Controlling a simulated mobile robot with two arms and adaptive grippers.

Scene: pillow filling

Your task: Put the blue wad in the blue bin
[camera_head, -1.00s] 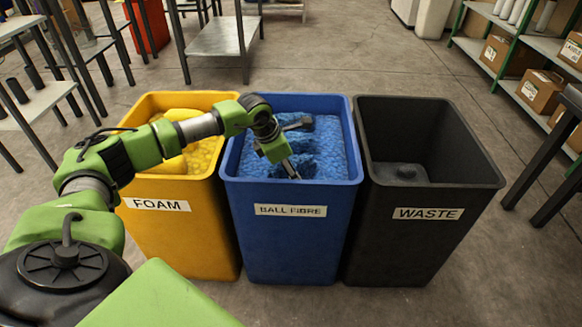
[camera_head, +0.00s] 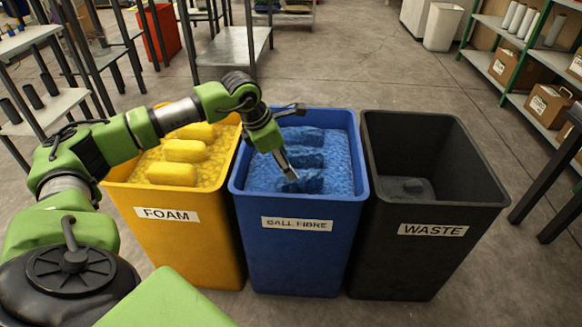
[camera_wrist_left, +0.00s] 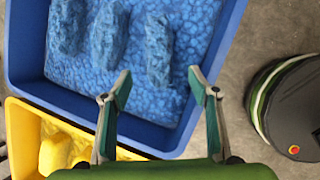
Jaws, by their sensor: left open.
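The blue bin (camera_head: 300,245), labelled BALL FIBRE, stands in the middle of the row. It is full of lighter blue fibre, with three darker blue wads lying on top: a back one (camera_head: 303,134), a middle one (camera_head: 304,157) and a front one (camera_head: 304,184). In the left wrist view the wads (camera_wrist_left: 158,50) lie side by side inside the bin (camera_wrist_left: 232,30). My left gripper (camera_wrist_left: 160,88) is open and empty, its fingers spread above the bin, just short of the nearest wad. In the head view the left gripper (camera_head: 290,174) points down over the bin. My right gripper is not in view.
A yellow FOAM bin (camera_head: 185,250) with yellow blocks (camera_head: 186,151) stands left of the blue bin. A black WASTE bin (camera_head: 425,255) with a dark lump (camera_head: 412,188) inside stands right. Metal tables (camera_head: 235,45) and shelves (camera_head: 535,90) stand behind.

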